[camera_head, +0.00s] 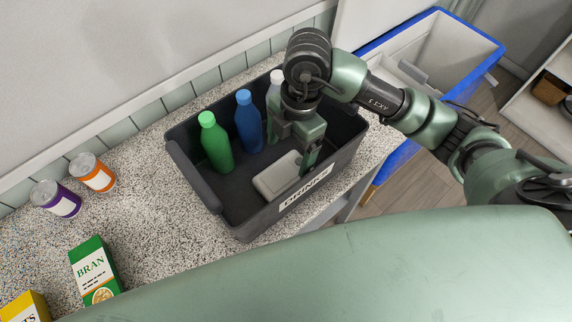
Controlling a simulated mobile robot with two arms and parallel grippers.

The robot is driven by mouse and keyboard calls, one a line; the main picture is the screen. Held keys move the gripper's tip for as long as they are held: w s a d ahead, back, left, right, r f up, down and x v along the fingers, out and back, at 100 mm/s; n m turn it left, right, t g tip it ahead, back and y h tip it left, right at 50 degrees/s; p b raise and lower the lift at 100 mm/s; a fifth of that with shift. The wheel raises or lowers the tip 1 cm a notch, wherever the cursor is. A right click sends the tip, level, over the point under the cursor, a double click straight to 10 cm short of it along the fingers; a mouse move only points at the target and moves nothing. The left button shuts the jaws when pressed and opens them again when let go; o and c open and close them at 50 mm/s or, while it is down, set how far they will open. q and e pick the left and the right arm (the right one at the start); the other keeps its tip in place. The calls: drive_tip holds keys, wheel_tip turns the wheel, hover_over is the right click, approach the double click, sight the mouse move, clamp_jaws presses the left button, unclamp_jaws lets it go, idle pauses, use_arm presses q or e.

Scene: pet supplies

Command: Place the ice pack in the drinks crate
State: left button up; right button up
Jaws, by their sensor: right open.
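The drinks crate (185,168) is a dark grey open box with a white label on its front wall, standing on the speckled counter. A light grey flat block, which looks like the ice pack (270,183), lies on the crate floor near the front wall. My right gripper (306,165) reaches down into the crate from the right, open, its fingers at the right end of the ice pack. Whether they touch it cannot be told. My left gripper is not in view.
Green (215,143), blue (248,122) and white (274,92) bottles stand along the crate's back side. Purple (56,199) and orange (92,173) cans and a green BRAN box (94,268) stand at left. A blue-rimmed bin (450,50) is at right.

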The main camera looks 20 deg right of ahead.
drive_tip(key=shift+d+r, duration=0.15)
drive_tip(key=shift+r, duration=0.85)
drive_tip(key=shift+d+r, duration=0.15)
drive_tip(key=shift+r, duration=0.85)
